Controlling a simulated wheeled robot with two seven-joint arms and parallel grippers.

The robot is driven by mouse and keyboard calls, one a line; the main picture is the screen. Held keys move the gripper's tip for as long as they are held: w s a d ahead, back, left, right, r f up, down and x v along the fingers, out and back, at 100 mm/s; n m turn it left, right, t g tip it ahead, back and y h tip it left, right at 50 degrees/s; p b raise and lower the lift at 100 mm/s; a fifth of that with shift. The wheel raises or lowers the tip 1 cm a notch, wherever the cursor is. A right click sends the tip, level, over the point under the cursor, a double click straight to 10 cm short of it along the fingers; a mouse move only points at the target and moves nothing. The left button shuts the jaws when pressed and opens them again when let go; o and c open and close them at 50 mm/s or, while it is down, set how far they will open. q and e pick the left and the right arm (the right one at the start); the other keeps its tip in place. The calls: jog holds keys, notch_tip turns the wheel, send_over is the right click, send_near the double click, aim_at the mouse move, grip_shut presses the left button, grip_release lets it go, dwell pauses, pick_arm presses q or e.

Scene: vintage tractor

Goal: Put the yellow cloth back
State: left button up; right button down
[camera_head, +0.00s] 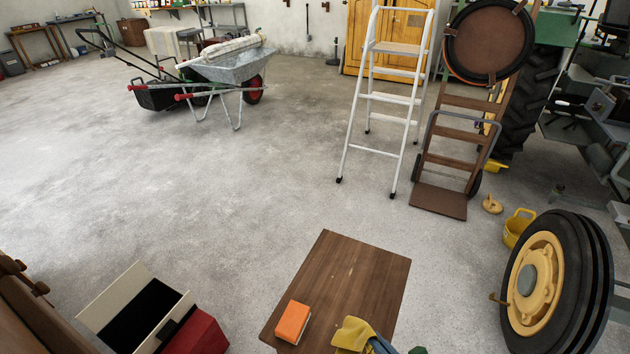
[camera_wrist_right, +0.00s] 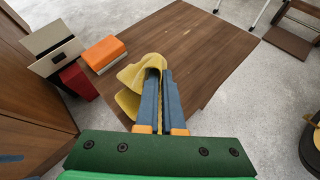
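The yellow cloth (camera_head: 353,334) is bunched at the tips of my right gripper (camera_head: 378,345), at the bottom of the head view. In the right wrist view the cloth (camera_wrist_right: 132,76) hangs in folds on the left of the blue fingers (camera_wrist_right: 162,76). The fingers are close together with the cloth pinched at their tips. Cloth and gripper are over the near part of the small brown wooden table (camera_head: 350,270); I cannot tell whether the cloth touches the top. My left gripper is not in view.
An orange sponge (camera_head: 293,322) lies on the table, left of the cloth. An open box (camera_head: 135,305) and a red box (camera_head: 198,335) are left of the table. A large wheel (camera_head: 555,285) stands at right. A step ladder (camera_head: 390,100) and hand truck (camera_head: 445,165) stand beyond.

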jog(key=s+d+f+m+g+h+p, duration=0.1)
jog(key=s+d+f+m+g+h, duration=0.2)
jog(key=f+m, duration=0.5)
jog(key=s+d+f+m+g+h+p, duration=0.2)
jog(key=s+d+f+m, duration=0.25)
jog(key=m, duration=0.85)
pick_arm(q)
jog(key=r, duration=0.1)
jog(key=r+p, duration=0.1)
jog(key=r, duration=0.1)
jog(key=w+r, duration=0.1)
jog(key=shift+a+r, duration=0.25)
pick_arm(e)
jog(key=s+a+f+m+g, duration=0.1)
jog(key=s+f+m+g, duration=0.1)
jog(key=s+m, duration=0.5)
jog(key=s+a+f+m+g, duration=0.1)
jog(key=s+f+m+g, duration=0.2)
jog(key=s+m, duration=0.5)
jog(key=shift+s+a+f, duration=0.15)
jog(key=shift+s+a, duration=0.25)
jog(key=shift+s, duration=0.7)
pick_arm(q)
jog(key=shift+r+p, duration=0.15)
jog(key=shift+p, duration=0.2)
